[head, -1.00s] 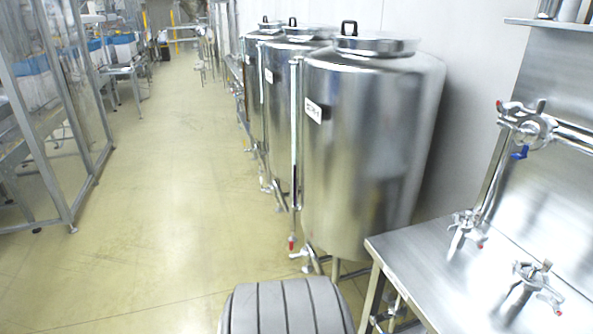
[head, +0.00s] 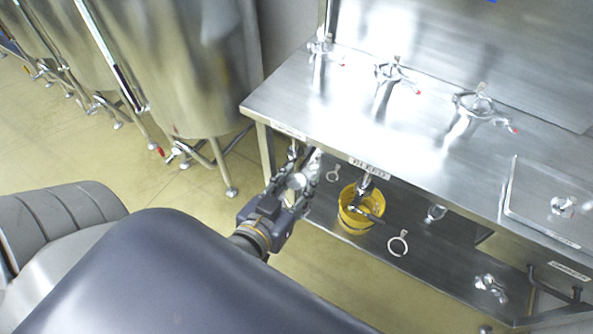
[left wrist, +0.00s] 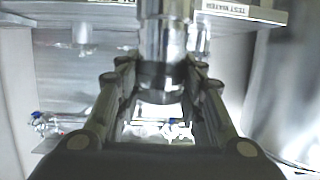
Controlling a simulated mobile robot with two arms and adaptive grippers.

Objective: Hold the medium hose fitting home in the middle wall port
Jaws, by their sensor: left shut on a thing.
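My left gripper (head: 300,188) is below the front edge of the steel counter, at its left end. It is shut on a shiny metal cylindrical fitting, which shows between the fingers in the left wrist view (left wrist: 163,72). The fitting stands at the underside of the counter edge; whether it is the medium hose fitting, and whether it is attached there, I cannot tell. In the left wrist view the gripper's fingers (left wrist: 160,95) lie on both sides of it. The middle wall port cannot be made out, and my right gripper is not in view.
The steel counter (head: 290,105) carries several clamped metal fittings, one in the middle (head: 390,78). A steel tank (head: 180,70) stands left of the counter. Open floor lies between.

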